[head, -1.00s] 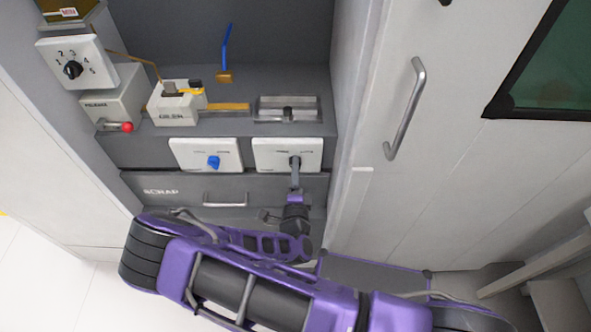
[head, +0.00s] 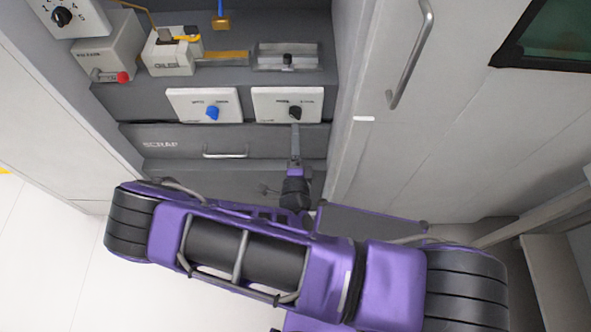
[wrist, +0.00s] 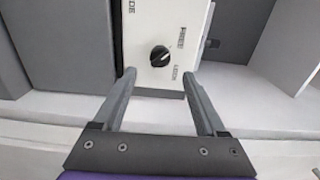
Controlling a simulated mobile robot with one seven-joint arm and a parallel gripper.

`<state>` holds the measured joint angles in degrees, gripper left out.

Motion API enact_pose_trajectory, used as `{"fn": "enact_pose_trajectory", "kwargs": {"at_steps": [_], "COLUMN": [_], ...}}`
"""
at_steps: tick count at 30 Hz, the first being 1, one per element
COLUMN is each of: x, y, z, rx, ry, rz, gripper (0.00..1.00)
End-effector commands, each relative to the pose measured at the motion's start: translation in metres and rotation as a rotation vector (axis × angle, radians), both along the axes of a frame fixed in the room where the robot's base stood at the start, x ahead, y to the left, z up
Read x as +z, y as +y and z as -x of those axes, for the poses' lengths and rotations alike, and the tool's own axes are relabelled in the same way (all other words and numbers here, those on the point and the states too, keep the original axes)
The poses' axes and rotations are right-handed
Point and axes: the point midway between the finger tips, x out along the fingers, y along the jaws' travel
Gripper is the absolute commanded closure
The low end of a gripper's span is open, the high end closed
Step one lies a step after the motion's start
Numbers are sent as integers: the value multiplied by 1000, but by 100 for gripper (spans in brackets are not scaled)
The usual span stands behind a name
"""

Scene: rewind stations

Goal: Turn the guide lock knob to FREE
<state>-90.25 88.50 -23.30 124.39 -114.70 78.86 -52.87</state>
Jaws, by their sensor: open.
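The guide lock knob (head: 295,112) is a small black knob on the white right-hand panel (head: 263,104). In the wrist view the knob (wrist: 159,56) shows beside the printed words FREE, above right, and LOCK, below right. The knob's ridge slants toward the upper right; which end is its pointer I cannot tell for sure. My gripper (wrist: 160,75) is open and empty. Its fingertips straddle the knob's line, short of the knob and apart from it. In the head view my gripper (head: 295,128) is just below the knob.
A second white panel with a blue knob (head: 212,113) is to the left. The scrap drawer with its handle (head: 226,155) lies below. A unit with a red-tipped lever (head: 121,77) and a numbered dial (head: 62,17) stand at left. A door handle (head: 411,55) is at right.

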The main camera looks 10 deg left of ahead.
Motion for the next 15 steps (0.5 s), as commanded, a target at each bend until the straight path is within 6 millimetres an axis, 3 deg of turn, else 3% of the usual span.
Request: {"fn": "enact_pose_trajectory", "kwargs": {"at_steps": [3,9,15], "x": [-1,-1,0], "y": [-6,-17,-23], "z": [31,74,99], "rx": [3,3,1], "ry": [3,1,0], "rz": [2,-1,-1], "gripper": [26,26,26]}}
